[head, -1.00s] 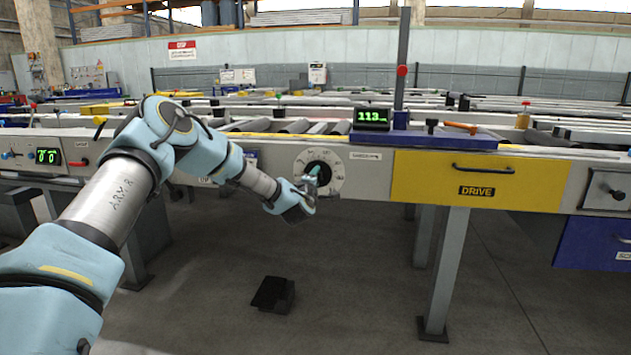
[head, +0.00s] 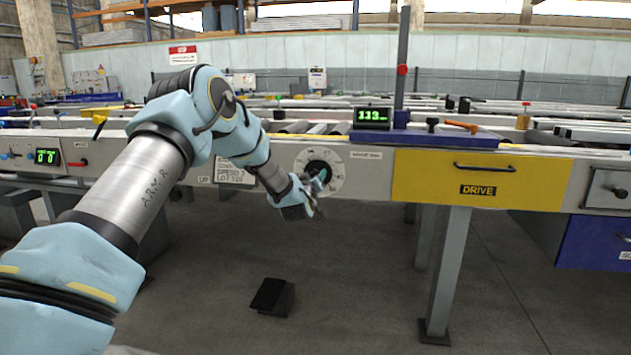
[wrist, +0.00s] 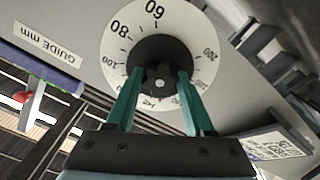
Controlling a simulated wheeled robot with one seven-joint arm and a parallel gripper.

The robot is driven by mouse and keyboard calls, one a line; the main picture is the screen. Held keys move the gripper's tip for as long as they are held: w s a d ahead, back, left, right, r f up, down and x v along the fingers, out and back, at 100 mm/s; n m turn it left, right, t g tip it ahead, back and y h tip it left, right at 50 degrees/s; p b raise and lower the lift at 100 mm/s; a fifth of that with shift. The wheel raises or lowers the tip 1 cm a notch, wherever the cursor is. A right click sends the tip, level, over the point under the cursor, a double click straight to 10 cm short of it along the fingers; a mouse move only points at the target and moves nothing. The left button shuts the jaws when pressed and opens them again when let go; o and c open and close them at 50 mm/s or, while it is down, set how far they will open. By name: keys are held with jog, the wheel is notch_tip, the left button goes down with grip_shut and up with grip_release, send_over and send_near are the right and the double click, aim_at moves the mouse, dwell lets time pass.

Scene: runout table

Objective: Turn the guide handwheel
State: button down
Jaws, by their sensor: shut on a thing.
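The guide handwheel is a dark round hub (wrist: 160,58) on a white numbered dial (wrist: 201,45). In the head view the dial (head: 336,170) sits on the front panel of the table, left of the yellow drive drawer. My gripper (head: 322,180) is at the dial, partly covering the hub. In the wrist view my gripper (wrist: 154,85) has its two green fingers on either side of the dark hub, shut on it. The dial's numbers appear rotated, with 60 and 80 towards the top. A label (wrist: 45,42) beside it reads GUIDE mm.
A green display (head: 372,117) above the table edge reads about 113. The yellow DRIVE drawer (head: 484,176) is to the right. A dark box (head: 272,296) lies on the floor below. A second display (head: 46,157) is at the far left.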

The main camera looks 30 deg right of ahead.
jog(key=shift+f+m+b, duration=0.15)
jog(key=shift+m+b, duration=1.6)
jog(key=shift+m, duration=7.55)
jog(key=shift+a, duration=0.1)
jog(key=shift+c, duration=1.4)
grip_release()
jog(key=p+v, duration=0.1)
jog(key=v, duration=0.9)
jog(key=shift+s+a, duration=0.25)
jog(key=shift+s, duration=0.05)
